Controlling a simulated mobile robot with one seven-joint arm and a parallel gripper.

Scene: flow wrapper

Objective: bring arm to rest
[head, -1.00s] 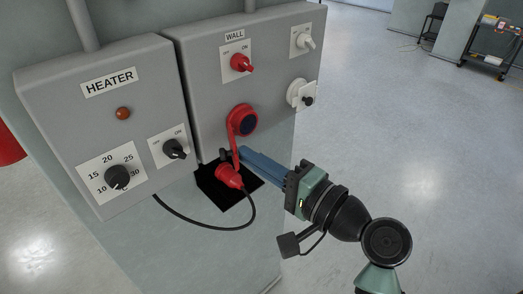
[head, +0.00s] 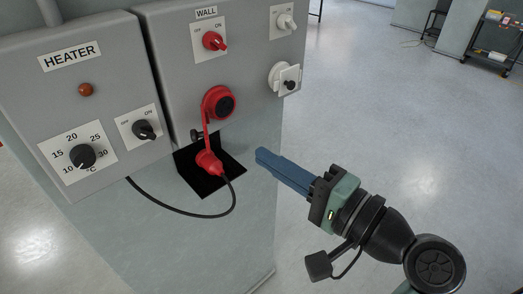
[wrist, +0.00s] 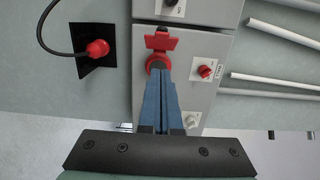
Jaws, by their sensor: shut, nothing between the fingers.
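My gripper (head: 262,156) is shut and empty, its blue fingers together. In the head view it hangs in free air to the right of the black pad and in front of the cabinet's lower right part. In the wrist view the closed fingers (wrist: 160,84) point toward the wall box and overlap the area just below the red socket. My arm reaches in from the lower right of the head view.
The wall box carries a red socket (head: 218,103), a red switch (head: 214,41) and a white outlet (head: 284,78). A red plug (head: 208,162) with a black cable lies at the black pad (head: 226,176). The heater box (head: 75,100) is left. Open floor lies right.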

